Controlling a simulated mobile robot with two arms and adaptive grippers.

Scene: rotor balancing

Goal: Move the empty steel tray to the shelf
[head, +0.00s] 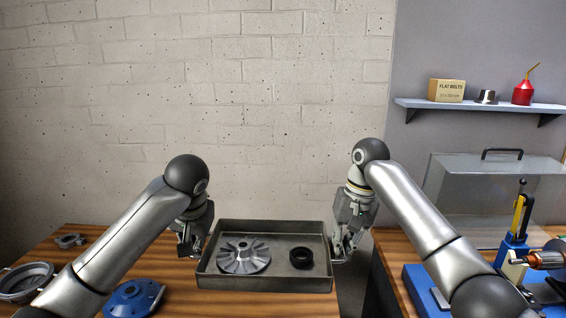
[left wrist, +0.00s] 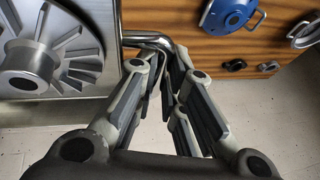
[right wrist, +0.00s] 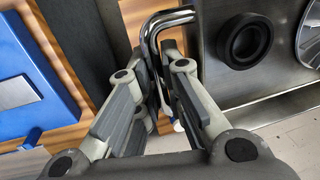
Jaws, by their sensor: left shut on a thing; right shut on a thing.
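The steel tray (head: 218,286) is in the middle of the head view, over the left wooden table. It is not empty: a finned metal rotor (head: 244,257) lies in its left part and a black ring (head: 301,257) in its right part. My left gripper (head: 190,240) is shut on the tray's left handle (left wrist: 150,38). My right gripper (head: 345,246) is shut on the right handle (right wrist: 168,20). The tray looks about level; I cannot tell its height above the table. The wall shelf (head: 410,103) is at the upper right.
A blue round part (head: 133,298) lies on the left table (head: 90,240). A clear guard (head: 490,190) and blue machine (head: 425,285) stand at right, past a gap.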

